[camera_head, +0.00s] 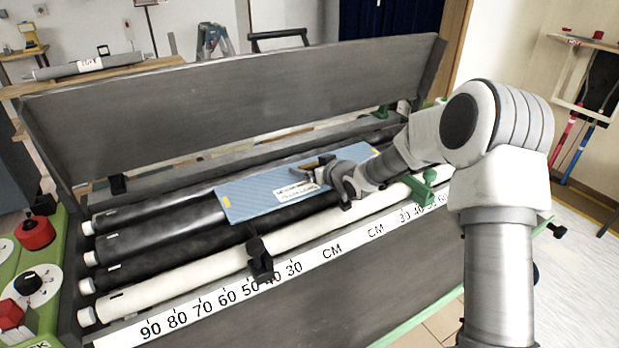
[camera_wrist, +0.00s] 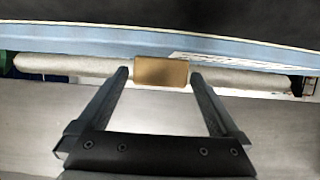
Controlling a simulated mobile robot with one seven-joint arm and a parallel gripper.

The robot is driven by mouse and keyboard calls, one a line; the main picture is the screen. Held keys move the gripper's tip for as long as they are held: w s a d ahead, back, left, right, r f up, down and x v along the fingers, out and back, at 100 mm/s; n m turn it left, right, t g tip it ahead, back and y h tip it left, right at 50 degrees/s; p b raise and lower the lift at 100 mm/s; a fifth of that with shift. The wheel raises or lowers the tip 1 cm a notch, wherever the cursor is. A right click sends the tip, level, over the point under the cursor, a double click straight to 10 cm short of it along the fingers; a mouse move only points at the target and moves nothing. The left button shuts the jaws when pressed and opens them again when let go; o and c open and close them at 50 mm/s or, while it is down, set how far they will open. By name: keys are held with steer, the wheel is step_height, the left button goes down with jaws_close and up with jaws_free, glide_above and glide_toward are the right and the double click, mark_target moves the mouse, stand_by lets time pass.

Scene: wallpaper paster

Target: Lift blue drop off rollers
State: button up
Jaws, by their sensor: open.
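The blue drop (camera_head: 255,196) is a flat light-blue sheet with yellow marks at its corners and a white label (camera_head: 297,191). It lies across the dark rollers (camera_head: 160,222). My gripper (camera_head: 318,170) is over its right part and hides some of it. In the wrist view the drop is a blue band (camera_wrist: 80,40) across the top. A tan block (camera_wrist: 161,72) at its edge lies between the fingertips of my gripper (camera_wrist: 158,76). The fingers are open, with a small gap on each side of the block.
A tall grey panel (camera_head: 240,105) stands behind the rollers. A white roller (camera_head: 190,268) and a centimetre scale (camera_head: 225,295) run along the front. A black clamp (camera_head: 259,258) and a green clamp (camera_head: 424,188) stand up at the front edge. Red and black knobs (camera_head: 35,232) are at left.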

steer(key=shift+w, duration=0.1)
steer(key=c, duration=1.4)
steer(key=shift+c, duration=0.2)
